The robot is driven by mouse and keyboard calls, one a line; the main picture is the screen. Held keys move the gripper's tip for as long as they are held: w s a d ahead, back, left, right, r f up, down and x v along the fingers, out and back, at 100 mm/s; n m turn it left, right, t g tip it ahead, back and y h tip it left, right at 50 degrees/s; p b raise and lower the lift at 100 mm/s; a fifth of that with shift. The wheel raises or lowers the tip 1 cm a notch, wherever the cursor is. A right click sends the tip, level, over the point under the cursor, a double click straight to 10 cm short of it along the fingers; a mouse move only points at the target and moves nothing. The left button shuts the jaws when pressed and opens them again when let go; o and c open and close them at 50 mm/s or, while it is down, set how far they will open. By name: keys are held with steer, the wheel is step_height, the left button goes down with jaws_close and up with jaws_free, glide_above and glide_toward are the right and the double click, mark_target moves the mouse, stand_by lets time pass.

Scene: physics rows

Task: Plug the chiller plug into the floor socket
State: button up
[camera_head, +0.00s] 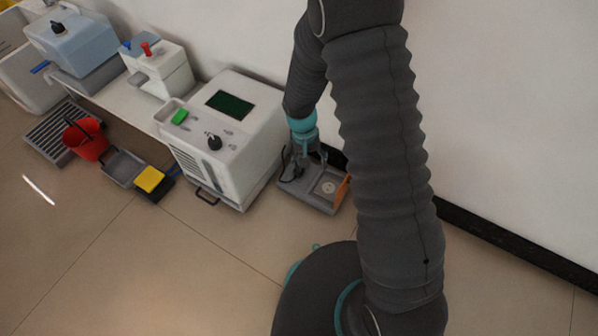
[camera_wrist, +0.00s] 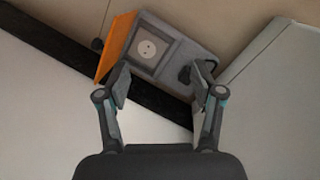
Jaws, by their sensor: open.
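The grey floor socket box (camera_head: 322,205) sits on the floor by the wall, with a round pale socket face (camera_head: 328,187) and an orange flap (camera_head: 342,193) standing open. In the wrist view the socket face (camera_wrist: 147,48) shows clear and empty, beside the orange flap (camera_wrist: 114,48). A dark plug (camera_wrist: 185,74) rests at the other end of the box, close to the right finger. My gripper (camera_head: 305,158) hangs over the box; in the wrist view its fingers (camera_wrist: 161,82) are apart with nothing between them. The white chiller (camera_head: 222,135) stands to the left.
A black baseboard (camera_head: 510,244) runs along the wall. A red bucket (camera_head: 87,140), a floor grate (camera_head: 50,132) and a grey dustpan-like tray (camera_head: 123,167) with a yellow block (camera_head: 149,179) lie left of the chiller.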

steer(key=w+a+f+m+t, duration=0.1)
steer(key=w+a+f+m, duration=0.1)
steer(key=w+f+m, duration=0.1)
steer(key=w+a+f+m+t+y, duration=0.1)
steer(key=w+a+f+m, duration=0.2)
steer(key=w, duration=0.3)
steer(key=shift+w+f+t, duration=0.25)
steer(key=shift+f+t, duration=0.15)
steer(key=shift+f, duration=0.45)
steer(key=f, duration=0.8)
steer(key=shift+w+d+b, duration=0.25)
steer(key=shift+w+b, duration=0.1)
steer(key=shift+w, duration=0.05)
steer(key=shift+f, duration=0.25)
steer(key=shift+w+d+f, duration=0.15)
steer(key=shift+w+f, duration=0.05)
steer(key=shift+f, duration=0.65)
steer(key=shift+w+d+f, duration=0.15)
steer(key=shift+f, duration=0.7)
steer(key=shift+w+d+f, duration=0.15)
steer(key=shift+w+f, duration=0.05)
steer(key=shift+f, duration=0.65)
